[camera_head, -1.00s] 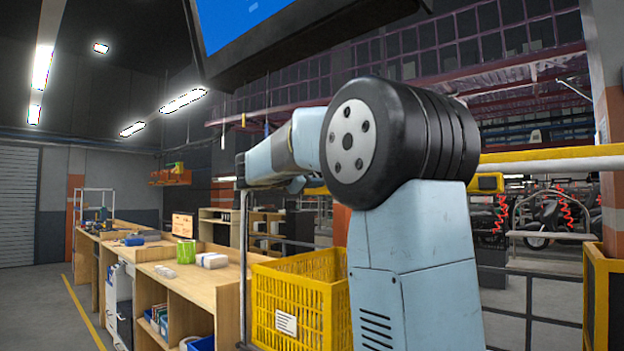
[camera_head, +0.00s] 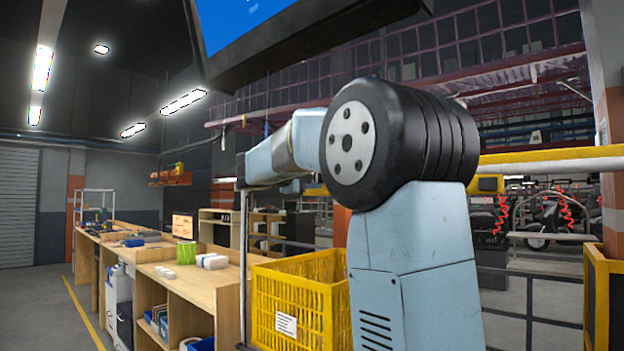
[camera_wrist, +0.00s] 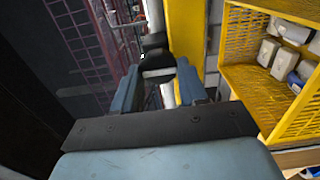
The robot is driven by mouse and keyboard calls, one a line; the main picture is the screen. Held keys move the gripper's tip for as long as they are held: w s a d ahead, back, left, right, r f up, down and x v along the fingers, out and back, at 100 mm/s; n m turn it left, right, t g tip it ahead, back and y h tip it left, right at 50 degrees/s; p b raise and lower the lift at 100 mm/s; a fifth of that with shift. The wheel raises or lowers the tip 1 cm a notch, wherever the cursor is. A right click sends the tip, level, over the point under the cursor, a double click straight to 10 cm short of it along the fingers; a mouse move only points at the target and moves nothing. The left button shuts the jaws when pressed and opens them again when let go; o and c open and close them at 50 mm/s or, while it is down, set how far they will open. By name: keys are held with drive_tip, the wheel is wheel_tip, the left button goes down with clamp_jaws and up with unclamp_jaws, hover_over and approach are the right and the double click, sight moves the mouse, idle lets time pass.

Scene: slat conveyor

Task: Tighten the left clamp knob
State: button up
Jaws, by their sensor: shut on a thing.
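In the wrist view my gripper (camera_wrist: 158,82) has its two blue-grey fingers on either side of a dark clamp knob (camera_wrist: 156,58) and is shut on it. The knob's black upper part stands beyond the fingertips, beside a yellow beam (camera_wrist: 186,30). A pale band shows between the fingers, and the rest of the grip is hidden. In the head view my arm's large black joint hides much of the work area, and the knob cannot be made out. Whether this is the left knob cannot be told from the wrist view alone.
A yellow crate (camera_head: 328,318) stands close below my arm; in the wrist view its yellow mesh (camera_wrist: 300,112) lies to the right, near white boxes. A wooden workbench (camera_head: 205,285) runs at left. A yellow rail (camera_head: 550,165) crosses at right. A screen hangs overhead.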

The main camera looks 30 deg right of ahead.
drive_tip(key=shift+f, duration=0.25)
idle(0.3)
drive_tip(key=o, duration=1.1)
drive_tip(key=shift+r, duration=0.1)
drive_tip(key=shift+c, duration=0.2)
drive_tip(key=shift+a, duration=0.1)
drive_tip(key=v, duration=1.3)
drive_tip(key=shift+a, duration=0.3)
drive_tip(key=shift+s, duration=0.1)
drive_tip(key=s+d+f+g+y, duration=0.2)
drive_tip(key=s+f+y, duration=0.6)
drive_tip(key=s+f, duration=0.8)
drive_tip(key=s+a+f+m+y, duration=0.2)
drive_tip(key=s+a+f+y, duration=0.2)
drive_tip(key=s+f, duration=0.2)
drive_tip(key=s+a+f+m+t+y, duration=0.1)
drive_tip(key=s+a+f+m+y, duration=0.1)
drive_tip(key=s+a+f+y, duration=0.2)
wheel_tip(320, 180, down, 7)
drive_tip(key=s+y, duration=0.1)
drive_tip(key=s, duration=0.2)
